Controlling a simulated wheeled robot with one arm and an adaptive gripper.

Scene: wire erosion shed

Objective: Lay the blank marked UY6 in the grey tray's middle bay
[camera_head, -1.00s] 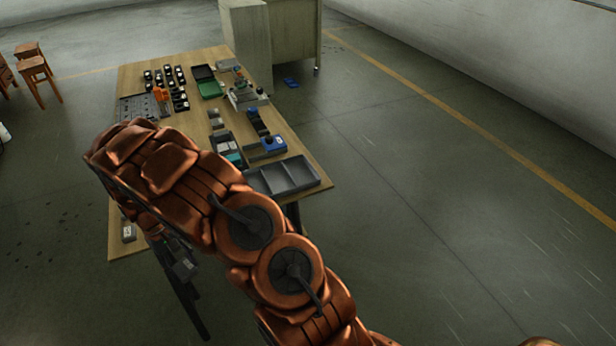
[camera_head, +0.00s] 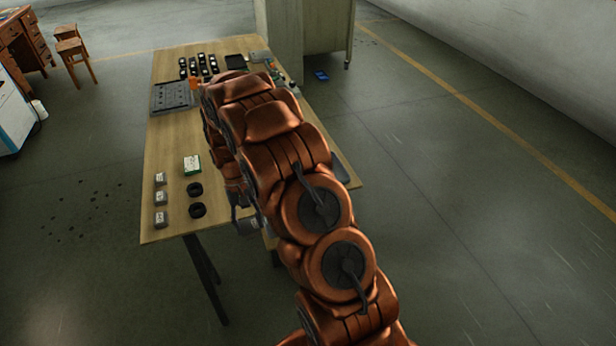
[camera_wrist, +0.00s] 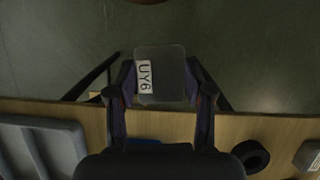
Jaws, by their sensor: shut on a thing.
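The blank marked UY6 (camera_wrist: 172,75) is a grey block with a white label. My gripper (camera_wrist: 160,82) is shut on it, one finger at each side, and holds it out past the table's edge in the wrist view. The grey tray (camera_wrist: 62,127) shows at the lower left of the wrist view, apart from the blank, and is cut off by the frame. In the head view my arm covers most of the tray; only a dark corner (camera_head: 341,170) shows at the right table edge. Its middle bay cannot be made out.
A ring (camera_wrist: 252,155) also shows in the wrist view. A grey perforated plate (camera_head: 172,97) lies farther back.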

